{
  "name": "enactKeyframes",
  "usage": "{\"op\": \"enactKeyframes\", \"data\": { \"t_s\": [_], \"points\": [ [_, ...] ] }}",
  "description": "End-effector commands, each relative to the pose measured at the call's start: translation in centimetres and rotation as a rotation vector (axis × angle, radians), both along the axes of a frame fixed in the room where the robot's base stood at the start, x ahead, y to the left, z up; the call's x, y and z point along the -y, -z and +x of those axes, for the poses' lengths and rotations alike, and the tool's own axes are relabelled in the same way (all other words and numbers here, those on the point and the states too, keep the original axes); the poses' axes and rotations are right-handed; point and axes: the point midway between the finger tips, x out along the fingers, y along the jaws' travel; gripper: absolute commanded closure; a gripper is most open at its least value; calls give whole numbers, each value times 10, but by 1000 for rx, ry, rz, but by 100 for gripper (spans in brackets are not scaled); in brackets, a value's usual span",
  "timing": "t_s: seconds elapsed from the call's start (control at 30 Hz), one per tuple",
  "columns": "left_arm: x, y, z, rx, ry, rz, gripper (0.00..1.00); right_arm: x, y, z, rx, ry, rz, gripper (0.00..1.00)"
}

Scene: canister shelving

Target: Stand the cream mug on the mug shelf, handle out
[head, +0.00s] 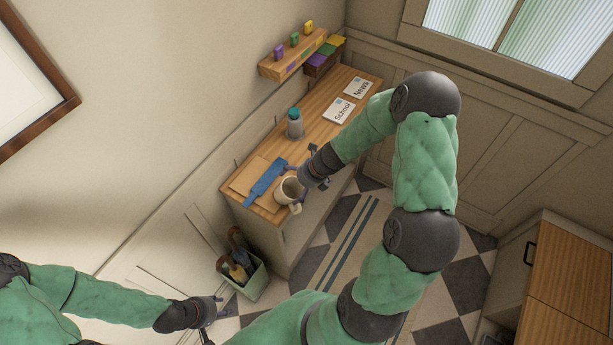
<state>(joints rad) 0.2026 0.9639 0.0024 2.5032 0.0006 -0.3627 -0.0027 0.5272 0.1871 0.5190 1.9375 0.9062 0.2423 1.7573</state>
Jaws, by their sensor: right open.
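The cream mug (288,190) stands upright near the near end of the wooden counter (335,122), its open top showing. Its handle (296,208) points toward the counter's front edge. My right gripper (317,168) is open just right of the mug; whether a finger touches the mug cannot be told. My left gripper (220,318) is low at the bottom, far from the mug, empty, with its fingers apart. A wooden wall shelf (293,57) holds small purple, green and yellow items; I cannot tell whether it is the mug shelf.
A blue flat item (264,181) and a board (248,176) lie beside the mug. A teal-topped grey bottle (295,125) stands behind it. Signs reading School (339,110) and News (356,88) lie farther back. A green bin (248,281) stands on the floor.

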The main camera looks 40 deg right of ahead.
Motion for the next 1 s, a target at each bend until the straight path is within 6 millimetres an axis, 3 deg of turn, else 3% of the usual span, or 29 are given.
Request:
{"op": "enactKeyframes", "data": {
  "t_s": [0.2, 0.43, 1.0],
  "points": [
    [0, 0, 0, 0, 0, 0, 60, 15, -38, -15, 4, 2, -2, 0],
    [0, 0, 0, 0, 0, 0, 60, 25, -67, -28, 3, 3, -1, 0],
    [0, 0, 0, 0, 0, 0, 60, 27, -75, -33, 0, 1, 0, 0]
  ]
}}
